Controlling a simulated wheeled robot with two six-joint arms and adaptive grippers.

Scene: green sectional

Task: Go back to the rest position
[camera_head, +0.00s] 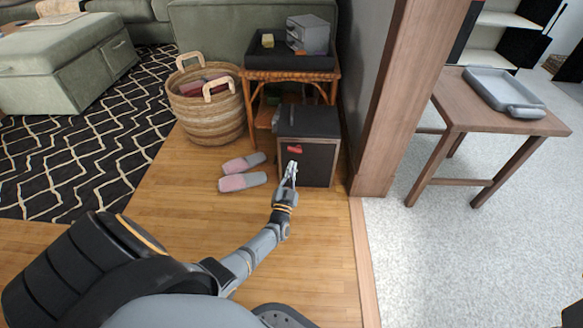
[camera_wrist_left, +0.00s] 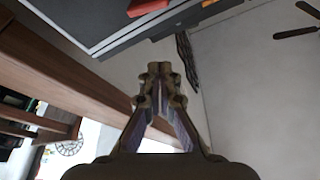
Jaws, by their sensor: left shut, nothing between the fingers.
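My left gripper (camera_head: 291,167) reaches forward in the head view, in front of a dark box-like cabinet (camera_head: 318,160) with a red item (camera_head: 294,149) on its front. In the left wrist view my left gripper (camera_wrist_left: 158,70) has its fingertips together with nothing between them. The cabinet's edge (camera_wrist_left: 110,35) and the red item (camera_wrist_left: 146,7) show at the top of that view, beyond the fingertips. Whether the gripper touches the cabinet cannot be told. My right gripper is not in view.
Pink and grey slippers (camera_head: 243,182) lie on the wooden floor left of the cabinet. A woven basket (camera_head: 209,115) and a wicker side table (camera_head: 262,76) stand behind. A wooden post (camera_head: 400,100) rises to the right. A wooden table (camera_head: 455,116) holds a grey tray (camera_head: 500,90).

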